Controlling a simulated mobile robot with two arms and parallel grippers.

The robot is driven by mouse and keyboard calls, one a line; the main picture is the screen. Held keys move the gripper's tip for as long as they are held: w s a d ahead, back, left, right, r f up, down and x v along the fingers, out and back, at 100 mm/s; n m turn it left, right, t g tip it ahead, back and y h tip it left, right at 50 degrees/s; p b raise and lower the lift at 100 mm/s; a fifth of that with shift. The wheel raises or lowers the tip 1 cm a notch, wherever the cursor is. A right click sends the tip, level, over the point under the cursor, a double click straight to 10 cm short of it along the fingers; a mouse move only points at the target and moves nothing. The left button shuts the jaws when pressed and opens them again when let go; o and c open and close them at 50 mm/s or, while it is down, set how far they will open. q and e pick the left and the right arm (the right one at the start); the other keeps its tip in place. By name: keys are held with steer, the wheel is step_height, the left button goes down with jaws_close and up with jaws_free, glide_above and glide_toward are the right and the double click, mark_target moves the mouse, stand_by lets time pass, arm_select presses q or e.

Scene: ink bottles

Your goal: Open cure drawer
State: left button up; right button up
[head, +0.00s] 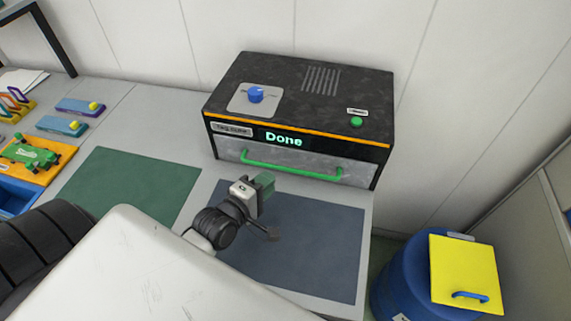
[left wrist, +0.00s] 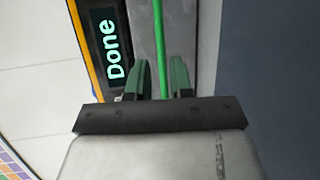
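The cure machine (head: 300,105) is a black box with an orange edge stripe and a lit "Done" display (head: 283,139). Its grey drawer (head: 345,172) is closed, with a long green bar handle (head: 290,170) across the front. My left gripper (head: 266,181) is just in front of the handle, near its left half. In the left wrist view its two green fingers (left wrist: 163,80) are apart, and the green handle (left wrist: 161,40) runs between them in the picture. I cannot tell whether the fingertips reach around the bar. My right gripper is not in view.
A dark blue mat (head: 310,245) and a green mat (head: 130,187) lie on the bench in front. A blue barrel (head: 400,285) with a yellow board (head: 465,270) stands at the right. Small coloured items and an orange tray (head: 60,158) are at the left.

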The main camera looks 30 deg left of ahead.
mark_target(284, 169)
arm_select(q)
steer(key=x, duration=0.3)
steer(key=shift+w+d, duration=0.1)
steer(key=shift+w, duration=0.3)
steer(key=x, duration=0.3)
steer(key=shift+f+p, duration=0.1)
steer(key=shift+p, duration=0.25)
steer(key=shift+w, duration=0.25)
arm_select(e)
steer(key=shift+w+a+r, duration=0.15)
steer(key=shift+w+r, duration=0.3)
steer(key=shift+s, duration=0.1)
arm_select(q)
jaws_close()
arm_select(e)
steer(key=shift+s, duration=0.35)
